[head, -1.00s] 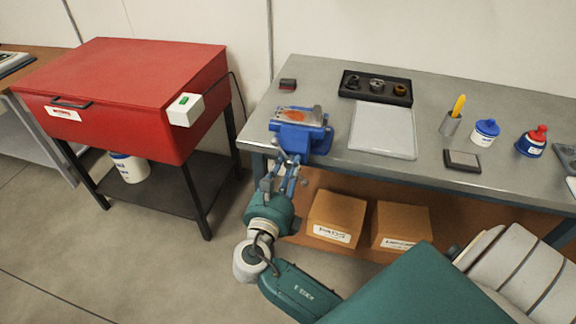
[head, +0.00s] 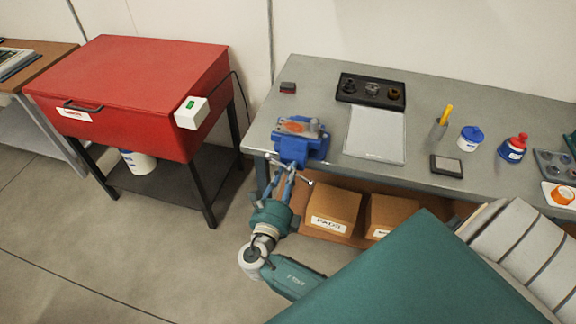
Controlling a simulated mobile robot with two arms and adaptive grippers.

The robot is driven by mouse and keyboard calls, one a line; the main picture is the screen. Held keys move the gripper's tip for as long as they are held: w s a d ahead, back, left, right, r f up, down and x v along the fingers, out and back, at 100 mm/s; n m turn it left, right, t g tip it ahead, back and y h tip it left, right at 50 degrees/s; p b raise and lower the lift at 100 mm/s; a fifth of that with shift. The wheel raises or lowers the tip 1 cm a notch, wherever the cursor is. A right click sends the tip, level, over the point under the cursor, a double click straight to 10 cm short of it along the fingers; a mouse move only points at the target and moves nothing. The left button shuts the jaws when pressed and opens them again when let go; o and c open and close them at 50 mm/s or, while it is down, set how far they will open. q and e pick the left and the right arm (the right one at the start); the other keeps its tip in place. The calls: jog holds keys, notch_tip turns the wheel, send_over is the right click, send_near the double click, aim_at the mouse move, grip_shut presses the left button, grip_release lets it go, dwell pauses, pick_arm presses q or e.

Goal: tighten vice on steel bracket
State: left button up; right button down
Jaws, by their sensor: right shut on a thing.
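The blue vice (head: 303,149) is mounted at the front left edge of the grey workbench. The steel bracket (head: 291,126), a grey plate with an orange rusty patch, lies at the top of the vice between its jaws. My right gripper (head: 285,176) is just below the front of the vice, shut on the vice handle (head: 305,179). The fingers hide part of the handle, and one end of it sticks out to the right. How tightly the jaws press the bracket cannot be seen. My left gripper is out of view.
The workbench (head: 425,112) holds a black tray of parts (head: 371,91), a pale mat (head: 375,134), bottles and a dark pad (head: 446,166). Cardboard boxes (head: 333,208) sit on the shelf below. A red cabinet (head: 130,90) stands left, with open floor between.

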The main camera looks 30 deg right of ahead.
jog(key=shift+w+r, duration=0.15)
jog(key=shift+r, duration=0.05)
jog(key=c, duration=1.5)
grip_release()
jog(key=v, duration=1.2)
